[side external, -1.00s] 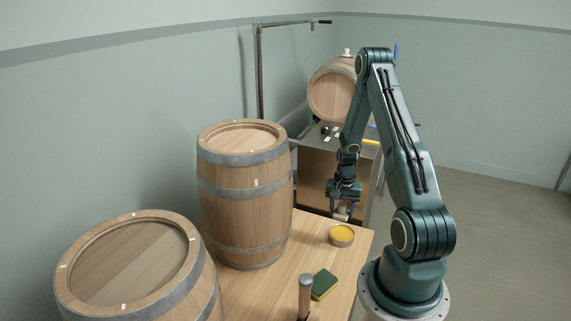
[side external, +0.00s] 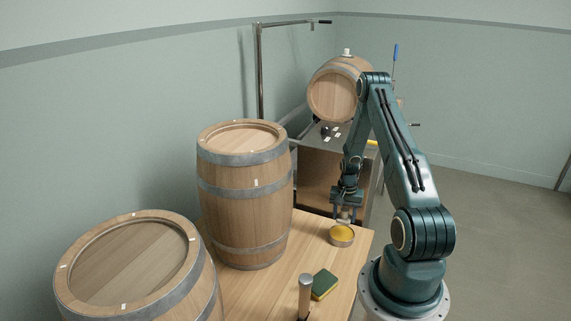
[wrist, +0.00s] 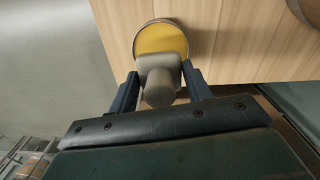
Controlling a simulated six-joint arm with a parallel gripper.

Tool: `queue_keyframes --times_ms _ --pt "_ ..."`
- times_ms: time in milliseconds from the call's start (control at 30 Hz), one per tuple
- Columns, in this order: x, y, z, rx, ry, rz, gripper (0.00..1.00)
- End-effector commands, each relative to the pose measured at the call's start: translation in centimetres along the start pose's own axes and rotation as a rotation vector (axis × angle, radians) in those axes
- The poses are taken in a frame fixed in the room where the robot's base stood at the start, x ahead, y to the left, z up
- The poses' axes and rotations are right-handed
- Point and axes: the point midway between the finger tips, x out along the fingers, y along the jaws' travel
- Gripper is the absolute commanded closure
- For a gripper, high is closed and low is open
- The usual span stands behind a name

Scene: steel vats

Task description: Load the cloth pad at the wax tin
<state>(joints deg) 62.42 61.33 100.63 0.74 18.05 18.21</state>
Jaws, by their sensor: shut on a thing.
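The wax tin (side external: 342,236) is a round, shallow metal tin with yellow wax, open at the top, on the wooden table near its far right corner. It also shows in the wrist view (wrist: 161,35). My gripper (side external: 345,215) is shut on the grey cloth pad (wrist: 160,78), which has a rounded knob between the fingers. In the wrist view the pad overlaps the near part of the wax. In the side view the pad is small and mostly hidden by the fingers, just over the tin's far rim. Whether it touches the wax I cannot tell.
A large upright barrel (side external: 243,195) stands left of the tin, and another barrel (side external: 140,265) at the front left. A green and yellow sponge (side external: 324,285) and an upright tool with a round handle (side external: 305,295) are nearer on the table (side external: 280,279). A small barrel (side external: 335,92) lies behind.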

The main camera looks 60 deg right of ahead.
Motion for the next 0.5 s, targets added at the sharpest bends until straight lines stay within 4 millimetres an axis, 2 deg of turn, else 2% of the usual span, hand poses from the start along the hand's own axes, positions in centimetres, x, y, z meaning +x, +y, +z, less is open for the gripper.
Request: queue_keyframes --times_ms 500 --pt "3.9 -0.1 0.0 0.0 0.0 0.0 0.69"
